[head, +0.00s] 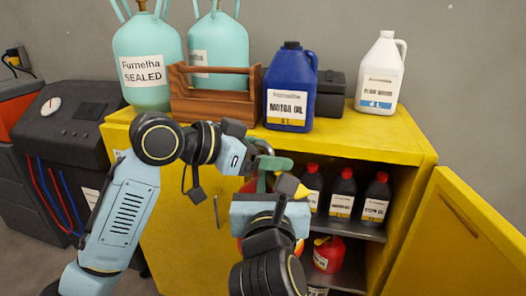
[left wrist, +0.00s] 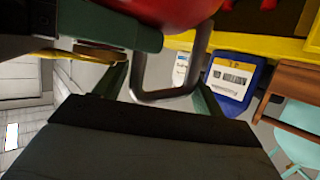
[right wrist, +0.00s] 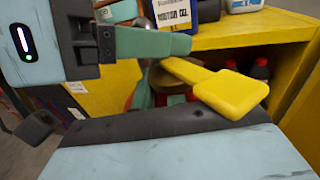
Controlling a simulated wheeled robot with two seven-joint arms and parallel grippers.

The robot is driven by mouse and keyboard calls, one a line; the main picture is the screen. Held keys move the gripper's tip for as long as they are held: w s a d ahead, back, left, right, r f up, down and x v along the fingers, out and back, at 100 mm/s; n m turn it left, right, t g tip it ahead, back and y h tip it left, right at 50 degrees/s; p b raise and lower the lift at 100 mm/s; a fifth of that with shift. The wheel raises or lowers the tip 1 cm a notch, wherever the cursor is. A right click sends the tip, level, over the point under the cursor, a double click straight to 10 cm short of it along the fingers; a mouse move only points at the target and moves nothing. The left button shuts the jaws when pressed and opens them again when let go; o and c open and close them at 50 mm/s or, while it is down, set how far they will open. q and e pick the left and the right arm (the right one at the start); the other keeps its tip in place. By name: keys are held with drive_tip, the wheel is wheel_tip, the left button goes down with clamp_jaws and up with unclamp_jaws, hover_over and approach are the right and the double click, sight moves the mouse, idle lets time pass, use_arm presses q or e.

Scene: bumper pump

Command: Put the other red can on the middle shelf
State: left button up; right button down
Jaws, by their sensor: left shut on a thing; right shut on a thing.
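A red can with a yellow spout is held between my two grippers in front of the open cabinet; only a sliver of its red side (head: 248,187) shows in the head view. Its yellow spout (right wrist: 232,92) is large in the right wrist view. In the left wrist view its red body (left wrist: 175,10) is at the top, with a dark metal handle loop below. My left gripper (head: 270,165) is shut on the can, at the handle. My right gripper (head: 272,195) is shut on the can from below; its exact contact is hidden. Another red can (head: 328,257) stands on the lower shelf.
The middle shelf (head: 345,227) holds dark bottles (head: 342,195) with red caps; its left part is hidden by my arms. The yellow cabinet door (head: 455,235) stands open at the right. A blue jug (head: 290,88), white jug (head: 381,75) and wooden carrier (head: 213,108) stand on top.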

use_arm(q)
drive_tip(key=shift+s+d+f, duration=0.2)
drive_tip(key=c, duration=1.2)
use_arm(e)
drive_tip(key=shift+a+r, duration=0.1)
drive_tip(key=shift+r, duration=0.35)
use_arm(q)
drive_tip(key=shift+r, duration=0.15)
clamp_jaws()
use_arm(e)
drive_tip(key=c, duration=1.8)
unclamp_jaws()
drive_tip(key=o, duration=0.5)
drive_tip(key=shift+f, duration=0.1)
drive_tip(key=shift+c, duration=0.2)
use_arm(q)
drive_tip(key=shift+w+a, duration=0.2)
drive_tip(key=shift+r, duration=0.1)
use_arm(e)
drive_tip(key=s, duration=0.7)
drive_tip(key=shift+s+f, duration=0.2)
drive_tip(key=shift+s, duration=0.05)
